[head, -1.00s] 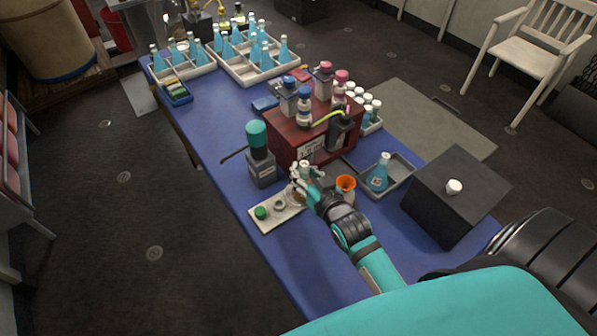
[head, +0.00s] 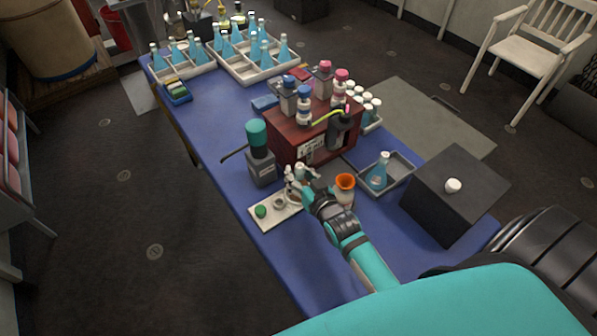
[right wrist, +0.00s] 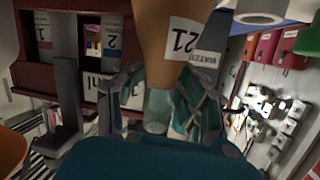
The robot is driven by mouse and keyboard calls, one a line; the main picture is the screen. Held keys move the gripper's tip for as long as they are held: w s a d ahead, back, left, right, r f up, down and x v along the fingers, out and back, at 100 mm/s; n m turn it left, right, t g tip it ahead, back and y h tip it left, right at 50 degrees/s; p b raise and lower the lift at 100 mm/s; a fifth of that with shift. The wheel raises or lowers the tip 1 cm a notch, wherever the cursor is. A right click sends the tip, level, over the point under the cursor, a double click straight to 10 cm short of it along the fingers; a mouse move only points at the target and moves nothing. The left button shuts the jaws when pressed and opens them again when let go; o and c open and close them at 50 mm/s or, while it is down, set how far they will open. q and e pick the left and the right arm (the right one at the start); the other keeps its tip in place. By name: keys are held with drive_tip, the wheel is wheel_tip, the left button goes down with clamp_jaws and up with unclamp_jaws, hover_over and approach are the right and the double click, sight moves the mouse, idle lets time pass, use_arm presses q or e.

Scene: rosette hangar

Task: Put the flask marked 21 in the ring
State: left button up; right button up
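In the right wrist view the flask marked 21 (right wrist: 168,30) has a tan body and a white label. Its clear neck lies between the fingers of my right gripper (right wrist: 160,100), which looks shut on it. In the head view my right gripper (head: 299,180) is over the right end of a small white plate (head: 285,213), and its fingers partly hide the flask. The plate also bears a green round piece (head: 260,211) and a small grey ring (head: 279,203). Whether the flask's base touches the plate cannot be told. My left gripper is out of view.
A blue flask (head: 379,170) sits in a tray. The blue table's front left is clear.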

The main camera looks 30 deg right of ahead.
drive_tip(key=shift+o, duration=1)
drive_tip(key=shift+r, duration=0.2)
drive_tip(key=v, duration=1.2)
drive_tip(key=shift+b, duration=0.3)
drive_tip(key=shift+w, duration=0.1)
